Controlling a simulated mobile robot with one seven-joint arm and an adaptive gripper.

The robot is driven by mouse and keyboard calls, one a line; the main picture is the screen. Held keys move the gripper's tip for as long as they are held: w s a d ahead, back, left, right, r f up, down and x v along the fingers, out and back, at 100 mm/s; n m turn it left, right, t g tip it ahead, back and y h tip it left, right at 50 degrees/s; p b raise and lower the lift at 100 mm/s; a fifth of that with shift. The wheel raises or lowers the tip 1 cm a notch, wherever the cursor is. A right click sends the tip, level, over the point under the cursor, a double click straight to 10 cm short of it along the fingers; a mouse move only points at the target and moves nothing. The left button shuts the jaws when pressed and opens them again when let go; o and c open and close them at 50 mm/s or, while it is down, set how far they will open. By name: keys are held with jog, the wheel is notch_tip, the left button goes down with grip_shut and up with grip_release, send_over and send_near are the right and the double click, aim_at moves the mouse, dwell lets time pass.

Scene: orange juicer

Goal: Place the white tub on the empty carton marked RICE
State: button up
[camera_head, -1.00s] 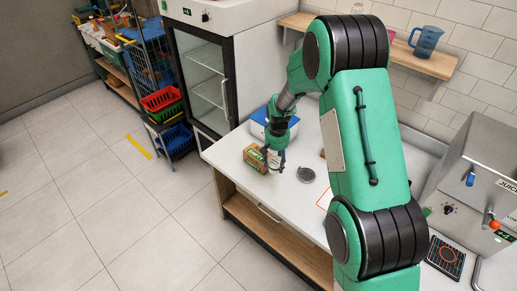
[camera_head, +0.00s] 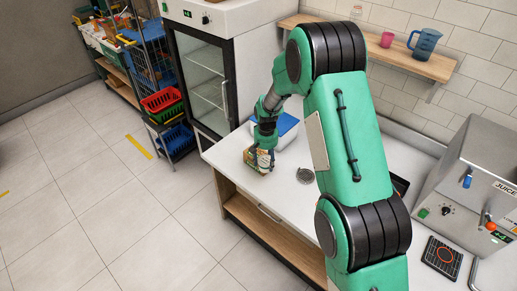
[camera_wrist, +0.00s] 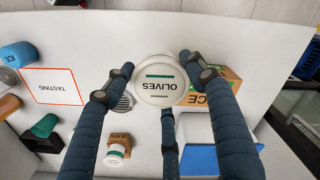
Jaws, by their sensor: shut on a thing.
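The white tub (camera_wrist: 158,82), with OLIVES on its lid, is held between the fingers of my gripper (camera_wrist: 152,84). A brown and green carton (camera_wrist: 222,88) lies beyond the tub to the right in the wrist view, partly hidden by a finger; only the letters "CE" show. In the head view the carton (camera_head: 250,157) stands near the counter's front left end, with my gripper (camera_head: 264,146) right over or beside it. A little of the tub shows there. I cannot tell whether the tub touches the carton.
A white bin with a blue lid (camera_wrist: 208,158) stands close to the carton. Another carton (camera_wrist: 122,138) with a small white tub (camera_wrist: 115,153) is at lower left in the wrist view. A round drain (camera_head: 305,176) and a TASTING outline (camera_wrist: 52,86) lie on the white counter.

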jog(key=w, duration=0.4)
jog(key=w+a+f, duration=0.1)
jog(key=w, duration=0.4)
jog(key=w+a+p, duration=0.1)
jog(key=w, duration=0.4)
jog(key=shift+a+f, duration=0.15)
jog(key=shift+f, duration=0.1)
jog(key=shift+f, duration=1.7)
jog(key=shift+s+f, duration=0.1)
jog(key=shift+f, duration=0.05)
jog(key=o, duration=1.3)
jog(key=shift+c, duration=0.2)
jog(key=shift+r, duration=0.2)
notch_tip(320, 180, up, 12)
